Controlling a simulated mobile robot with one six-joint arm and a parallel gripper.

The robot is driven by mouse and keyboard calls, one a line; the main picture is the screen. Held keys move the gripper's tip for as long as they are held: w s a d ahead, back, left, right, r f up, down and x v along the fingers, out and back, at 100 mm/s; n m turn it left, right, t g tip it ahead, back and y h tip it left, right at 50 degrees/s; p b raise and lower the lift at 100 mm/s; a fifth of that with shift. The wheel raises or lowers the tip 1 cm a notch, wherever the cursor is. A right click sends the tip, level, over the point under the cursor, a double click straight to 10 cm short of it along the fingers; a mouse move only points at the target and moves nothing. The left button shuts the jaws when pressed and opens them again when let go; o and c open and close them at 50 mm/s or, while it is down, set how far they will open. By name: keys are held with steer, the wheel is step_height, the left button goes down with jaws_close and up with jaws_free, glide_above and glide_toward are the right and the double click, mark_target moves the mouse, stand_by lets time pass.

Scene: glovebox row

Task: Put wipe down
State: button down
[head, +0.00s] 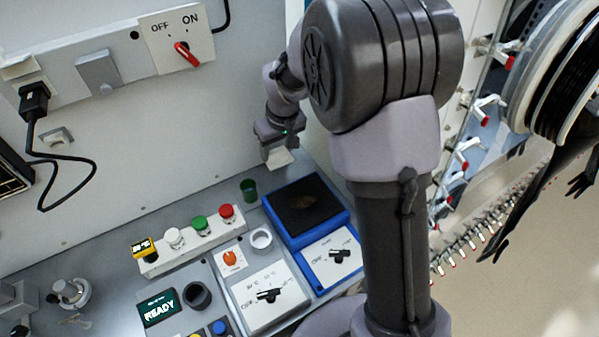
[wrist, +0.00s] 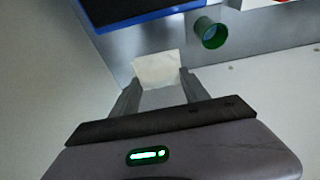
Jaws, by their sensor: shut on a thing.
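The wipe is a small off-white square, held between the fingertips of my gripper (wrist: 157,92) in the wrist view; the wipe (wrist: 158,69) sticks out past the fingertips. In the head view my gripper (head: 277,148) points down beside the back wall, and the wipe (head: 279,158) shows pale below it. The wipe appears to be above the bench, behind the blue hotplate; its exact height is hard to tell. My gripper is shut on it.
A blue hotplate with a dark stained top (head: 305,206) stands nearby. A green cup (head: 249,190) stands left of it and also shows in the wrist view (wrist: 210,33). A button strip (head: 192,240), white ring (head: 261,240) and dial panels crowd the front bench.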

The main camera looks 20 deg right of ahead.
mark_target(283, 149)
steer(key=f+b, duration=0.1)
steer(key=f, duration=0.3)
steer(key=f+b, duration=0.1)
steer(key=f, duration=0.3)
steer(key=shift+s+a+f+b, duration=0.1)
steer(key=shift+s+f+b, duration=0.1)
steer(key=shift+f+b, duration=0.2)
steer(key=shift+r, duration=0.2)
steer(key=shift+f, duration=0.1)
steer(key=c, duration=0.6)
jaws_free()
steer(key=shift+f, duration=0.1)
steer(key=shift+o, duration=0.2)
steer(key=p+v, duration=0.4)
steer(key=v, duration=0.8)
steer(key=shift+r, duration=0.3)
steer(key=s+a+r+m+t, duration=0.2)
steer(key=s+a+r+m, duration=0.15)
steer(key=s+r, duration=1.1)
steer(key=s+f+m+y, duration=0.1)
steer(key=s+m, duration=0.2)
steer(key=s, duration=0.8)
steer(key=shift+s+a+f+t, duration=0.25)
steer(key=shift+a+t, duration=0.05)
steer(key=shift+a, duration=0.15)
